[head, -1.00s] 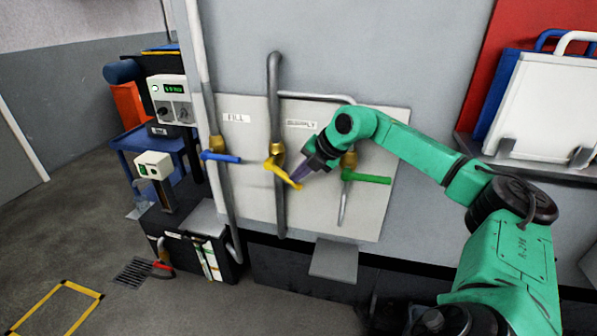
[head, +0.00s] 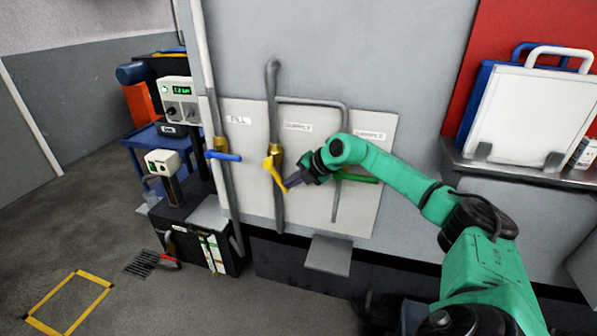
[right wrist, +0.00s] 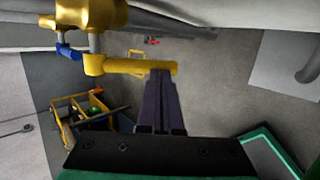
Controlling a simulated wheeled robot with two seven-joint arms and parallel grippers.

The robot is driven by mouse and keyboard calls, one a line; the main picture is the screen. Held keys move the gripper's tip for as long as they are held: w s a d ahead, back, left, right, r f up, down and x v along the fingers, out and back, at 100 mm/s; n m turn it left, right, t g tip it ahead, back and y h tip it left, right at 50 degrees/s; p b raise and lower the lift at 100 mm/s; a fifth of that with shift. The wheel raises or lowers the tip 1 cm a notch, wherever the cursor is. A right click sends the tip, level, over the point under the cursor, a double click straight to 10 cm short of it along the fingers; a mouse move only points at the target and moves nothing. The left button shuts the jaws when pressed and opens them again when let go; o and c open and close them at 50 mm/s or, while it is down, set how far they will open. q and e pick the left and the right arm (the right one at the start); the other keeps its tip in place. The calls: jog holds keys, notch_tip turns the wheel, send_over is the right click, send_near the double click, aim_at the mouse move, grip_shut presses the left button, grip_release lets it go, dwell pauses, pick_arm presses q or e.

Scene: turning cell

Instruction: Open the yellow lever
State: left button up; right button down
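The yellow lever (head: 275,174) sits on a brass valve on the middle vertical pipe and slants steeply down to the right. In the right wrist view the yellow lever (right wrist: 130,66) runs across the top, its free end at the fingertips. My right gripper (head: 292,183) is at the lever's lower end, on its right side. In the right wrist view the dark fingers of my right gripper (right wrist: 161,74) lie together, overlapping the lever's end; nothing shows between them. They seem to touch the lever. My left gripper is not in view.
A blue lever (head: 223,156) points right on the left pipe. A green lever (head: 360,178) lies behind my right forearm. A grey ledge (head: 329,254) juts out below the panel (head: 375,215). A shelf with boards (head: 525,115) is at the right.

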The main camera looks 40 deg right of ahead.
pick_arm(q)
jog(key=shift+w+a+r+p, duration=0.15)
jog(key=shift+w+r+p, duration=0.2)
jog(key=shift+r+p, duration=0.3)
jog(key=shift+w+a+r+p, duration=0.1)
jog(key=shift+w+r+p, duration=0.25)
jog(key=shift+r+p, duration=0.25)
pick_arm(e)
jog(key=shift+a+x, duration=0.15)
jog(key=shift+x, duration=1.05)
jog(key=shift+a+x, duration=0.2)
jog(key=shift+x, duration=1)
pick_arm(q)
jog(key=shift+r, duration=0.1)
pick_arm(e)
jog(key=shift+s, duration=0.1)
